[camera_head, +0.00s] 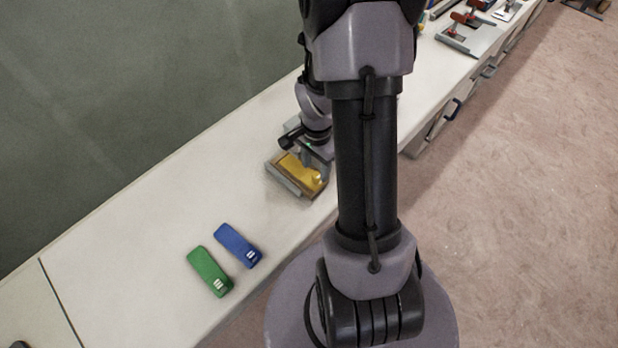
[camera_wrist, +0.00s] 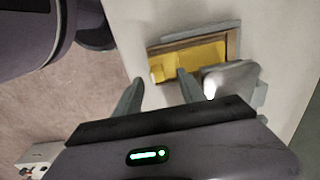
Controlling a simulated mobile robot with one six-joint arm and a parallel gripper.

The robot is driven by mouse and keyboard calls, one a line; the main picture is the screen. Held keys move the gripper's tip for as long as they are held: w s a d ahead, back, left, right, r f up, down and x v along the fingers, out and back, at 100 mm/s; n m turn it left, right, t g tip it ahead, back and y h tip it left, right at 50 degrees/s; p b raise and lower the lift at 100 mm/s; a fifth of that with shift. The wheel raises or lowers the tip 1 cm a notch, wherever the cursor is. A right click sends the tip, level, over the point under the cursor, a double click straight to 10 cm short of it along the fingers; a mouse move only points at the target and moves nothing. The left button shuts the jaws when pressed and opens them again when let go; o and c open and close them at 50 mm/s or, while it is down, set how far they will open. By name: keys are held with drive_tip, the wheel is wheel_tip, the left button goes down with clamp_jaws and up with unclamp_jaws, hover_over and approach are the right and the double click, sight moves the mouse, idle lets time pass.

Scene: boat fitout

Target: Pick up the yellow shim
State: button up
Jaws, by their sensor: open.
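The yellow shim (camera_head: 296,172) lies on the white bench, in or against a shallow holder with a grey edge (camera_head: 283,181). In the wrist view the yellow shim (camera_wrist: 205,54) shows just beyond the fingers, with a raised brighter block at its left end. The holder's grey and brown edges (camera_wrist: 195,37) border it there. My gripper (camera_wrist: 161,77) is open, with one finger left of the shim's near end and the other overlapping its near edge in the picture. In the head view my gripper (camera_head: 314,160) is just above the shim. I cannot tell whether they touch.
A rounded grey metal piece (camera_wrist: 232,76) sits close beside the right finger. A blue shim (camera_head: 237,245) and a green shim (camera_head: 209,271) lie on the bench (camera_head: 120,270) nearer the camera. Clamps (camera_head: 462,35) stand at the far end. A green wall (camera_head: 130,90) runs behind.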

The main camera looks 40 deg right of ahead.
sight(317, 174)
drive_tip(key=f+b, duration=0.1)
drive_tip(key=f, duration=0.3)
drive_tip(key=shift+s+f+b, duration=0.15)
drive_tip(key=shift+s+b, duration=0.05)
drive_tip(key=shift+b, duration=0.2)
drive_tip(key=shift+c, duration=0.7)
clamp_jaws()
